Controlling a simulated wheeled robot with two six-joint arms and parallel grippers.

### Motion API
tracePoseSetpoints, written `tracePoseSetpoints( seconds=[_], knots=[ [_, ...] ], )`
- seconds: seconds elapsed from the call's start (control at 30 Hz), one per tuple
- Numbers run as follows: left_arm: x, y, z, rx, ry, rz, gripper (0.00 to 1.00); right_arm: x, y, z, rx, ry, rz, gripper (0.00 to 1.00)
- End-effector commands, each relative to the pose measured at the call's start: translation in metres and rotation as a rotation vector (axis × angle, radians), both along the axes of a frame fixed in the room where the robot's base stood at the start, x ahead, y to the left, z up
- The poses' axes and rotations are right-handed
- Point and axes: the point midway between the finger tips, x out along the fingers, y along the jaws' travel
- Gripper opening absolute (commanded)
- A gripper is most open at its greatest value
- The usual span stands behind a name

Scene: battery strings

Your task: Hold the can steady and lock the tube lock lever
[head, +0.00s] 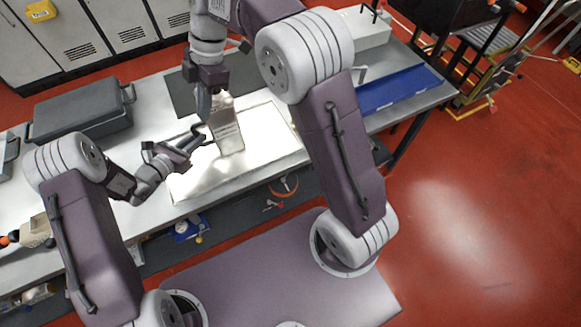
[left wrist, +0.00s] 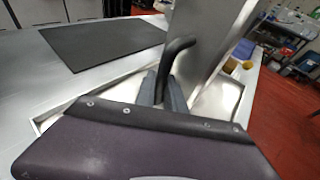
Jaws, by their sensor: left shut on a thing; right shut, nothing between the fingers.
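The can (head: 228,132) is a silver, box-shaped metal container standing upright on a bright tray (head: 190,186) on the bench. In the left wrist view the can (left wrist: 205,35) shows as a tall metal wall with a black curved handle (left wrist: 178,47). My left gripper (head: 198,137) is at the can's left side. Its fingers (left wrist: 166,92) are shut on the black handle. My right gripper (head: 204,108) points down by the can's upper left edge, shut and empty. I cannot make out the tube lock lever; my right gripper may cover it.
A dark grey case (head: 82,110) stands on the bench at the left. A dark mat (head: 183,92) lies behind the tray. A blue tray (head: 400,88) lies at the right end. A white box (head: 362,30) stands behind it. Bare bench shows left of the tray.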

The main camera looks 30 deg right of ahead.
Motion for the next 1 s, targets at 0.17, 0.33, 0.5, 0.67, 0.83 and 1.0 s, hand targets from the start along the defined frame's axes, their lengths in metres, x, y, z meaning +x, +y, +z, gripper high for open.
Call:
tracePoseSetpoints(
  seconds=[0.17, 0.33, 0.5, 0.67, 0.83, 1.0],
  knots=[
    [-0.001, 0.001, -0.003, 0.005, 0.006, 0.001, 0.00, 0.006, 0.024, 0.000, 0.001, -0.005, -0.319, 0.00],
    [-0.001, 0.001, -0.003, 0.005, 0.006, 0.001, 0.00, 0.018, 0.058, 0.004, 0.004, -0.007, -0.433, 0.00],
    [-0.001, 0.000, -0.003, 0.005, 0.007, 0.000, 0.00, 0.020, 0.058, 0.038, 0.005, -0.010, -0.438, 0.00],
    [-0.001, 0.001, -0.003, 0.005, 0.006, 0.001, 0.00, 0.017, 0.045, 0.074, 0.005, -0.008, -0.438, 0.00],
    [-0.002, 0.000, -0.003, 0.005, 0.007, -0.001, 0.00, 0.015, 0.029, 0.104, 0.004, -0.011, -0.446, 0.00],
    [-0.002, 0.000, -0.004, 0.005, 0.007, -0.001, 0.00, 0.003, 0.001, 0.110, -0.006, 0.000, -0.502, 0.00]
  ],
)
